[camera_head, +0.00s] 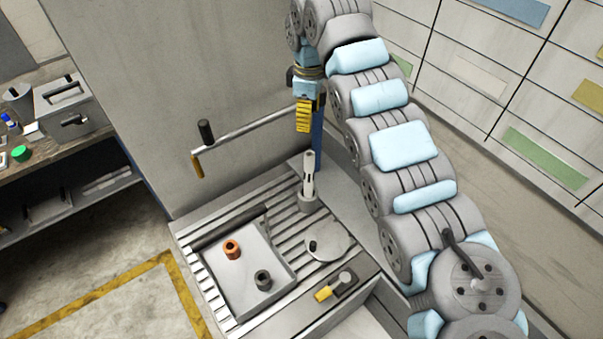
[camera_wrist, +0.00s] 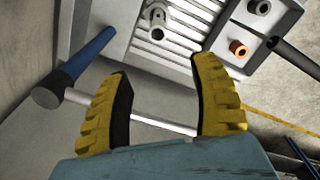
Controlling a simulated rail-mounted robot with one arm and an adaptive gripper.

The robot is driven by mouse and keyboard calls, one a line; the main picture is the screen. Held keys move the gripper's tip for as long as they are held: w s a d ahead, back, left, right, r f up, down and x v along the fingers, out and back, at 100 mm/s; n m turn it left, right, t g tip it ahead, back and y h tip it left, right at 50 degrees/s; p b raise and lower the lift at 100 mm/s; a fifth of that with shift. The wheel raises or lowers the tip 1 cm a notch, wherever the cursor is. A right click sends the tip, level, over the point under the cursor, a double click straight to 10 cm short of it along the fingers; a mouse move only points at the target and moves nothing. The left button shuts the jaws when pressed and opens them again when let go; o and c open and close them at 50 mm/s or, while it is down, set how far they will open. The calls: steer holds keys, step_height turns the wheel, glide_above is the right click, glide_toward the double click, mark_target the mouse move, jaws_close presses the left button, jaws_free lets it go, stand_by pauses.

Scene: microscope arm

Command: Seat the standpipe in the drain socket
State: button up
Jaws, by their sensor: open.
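My gripper (camera_head: 303,122) is open and empty above the slatted metal deck. Its two yellow fingers (camera_wrist: 165,100) are spread wide in the wrist view. Below it, a slim grey upright piece (camera_head: 309,175) stands in a round collar (camera_head: 308,203); it may be the standpipe, but I cannot tell for sure. A short orange tube (camera_head: 232,250) and a short dark tube (camera_head: 263,280) stand apart in a grey tray (camera_head: 215,288). The wrist view also shows the orange tube (camera_wrist: 238,48) and dark tube (camera_wrist: 262,7). I cannot tell for sure which part is the drain socket.
A grey disc (camera_head: 334,246) with a dark spot lies right of the tray. A workbench (camera_head: 85,150) stands left.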

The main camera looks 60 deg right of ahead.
mark_target(309, 162)
step_height(309, 162, down, 12)
steer(key=p, duration=0.3)
steer(key=shift+s+a+r, duration=0.1)
steer(key=shift+s+r, duration=0.05)
steer(key=shift+s+d+f+p, duration=0.15)
steer(key=shift+f+p, duration=0.3)
steer(key=shift+f, duration=0.9)
steer(key=shift+w+d+f+p, duration=0.1)
steer(key=shift+f+p, duration=0.3)
steer(key=shift+f, duration=0.95)
jaws_close()
